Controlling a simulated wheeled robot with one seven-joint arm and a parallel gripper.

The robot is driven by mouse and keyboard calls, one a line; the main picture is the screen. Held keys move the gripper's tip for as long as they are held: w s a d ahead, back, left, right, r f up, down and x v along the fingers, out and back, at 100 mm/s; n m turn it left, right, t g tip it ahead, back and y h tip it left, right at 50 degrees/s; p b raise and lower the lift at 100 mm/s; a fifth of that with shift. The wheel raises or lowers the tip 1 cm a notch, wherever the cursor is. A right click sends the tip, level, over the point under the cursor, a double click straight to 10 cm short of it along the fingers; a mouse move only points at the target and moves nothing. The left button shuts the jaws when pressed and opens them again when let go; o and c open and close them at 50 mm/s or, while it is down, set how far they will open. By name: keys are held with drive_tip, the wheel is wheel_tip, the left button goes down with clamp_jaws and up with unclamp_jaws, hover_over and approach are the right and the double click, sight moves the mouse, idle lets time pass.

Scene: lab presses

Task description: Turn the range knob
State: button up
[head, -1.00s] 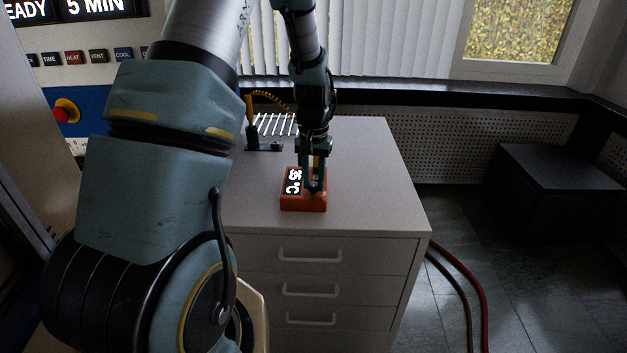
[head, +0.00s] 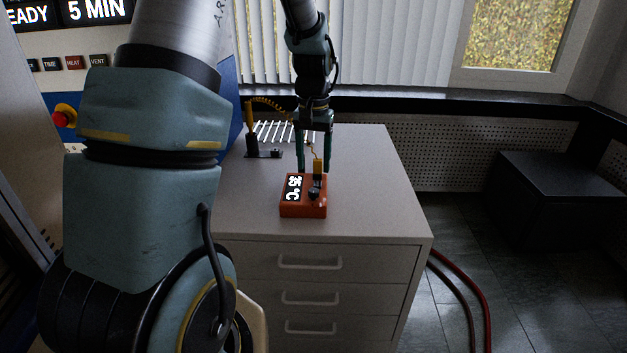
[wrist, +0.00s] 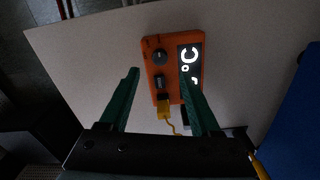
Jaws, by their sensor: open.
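The orange meter (head: 303,209) lies on top of the grey cabinet, with a display reading "35 °C". Its dark round range knob (head: 314,192) is on the right side of its face; the knob (wrist: 159,57) also shows in the wrist view. A yellow plug (head: 317,167) with a thin yellow wire sits at the meter's far end. My gripper (head: 314,170) is open and empty, pointing down above the far part of the meter. In the wrist view its green fingers (wrist: 160,84) are spread wide, with the knob beyond their tips, apart from them.
The grey drawer cabinet (head: 370,210) has clear top around the meter. A black holder with a yellow-handled probe (head: 251,135) and a white rack stand behind left. A press panel (head: 75,50) is at left; red hoses (head: 470,290) lie on the floor at right.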

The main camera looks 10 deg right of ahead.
wheel_tip(320, 180, up, 3)
drive_tip(key=shift+r, duration=0.2)
drive_tip(key=s+a+f+n+t, duration=0.1)
drive_tip(key=s+a+f+n, duration=0.1)
drive_tip(key=s+a, duration=1.1)
drive_tip(key=a+n, duration=0.1)
drive_tip(key=a, duration=0.2)
drive_tip(key=shift+s+a+n+t, duration=0.3)
drive_tip(key=shift+s, duration=0.05)
idle(0.7)
